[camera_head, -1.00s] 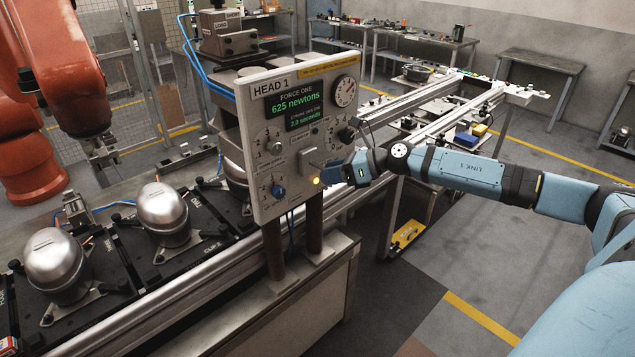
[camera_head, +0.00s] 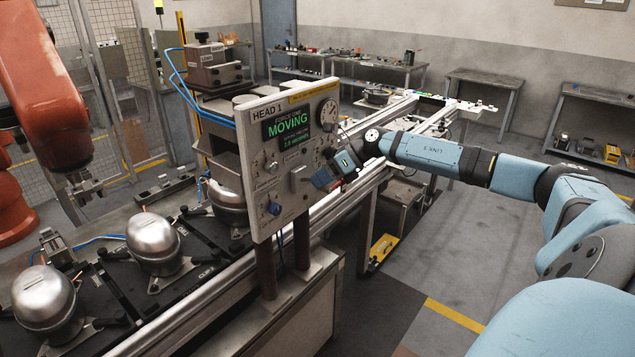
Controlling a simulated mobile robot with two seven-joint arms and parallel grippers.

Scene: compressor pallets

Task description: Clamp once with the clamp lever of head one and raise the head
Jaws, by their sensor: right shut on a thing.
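The head one panel (camera_head: 262,187) is a grey upright plate labelled HEAD 1. Its green display (camera_head: 288,124) reads MOVING under FORCE ONE. A grey boxy lever mount (camera_head: 297,177) sits on the panel's lower right. My right gripper (camera_head: 323,181) is at the panel beside this mount, shut on what appears to be the clamp lever; the fingers hide most of it. A silver compressor (camera_head: 228,194) stands behind the panel, under the head, partly hidden. Its contact with the head cannot be made out. My left gripper is not in view.
Two more silver compressors, one (camera_head: 153,243) nearer the panel and one (camera_head: 43,297) at the left, stand on black pallets along the conveyor. An orange robot arm (camera_head: 45,75) hangs at the left. Open floor (camera_head: 470,235) lies at the right.

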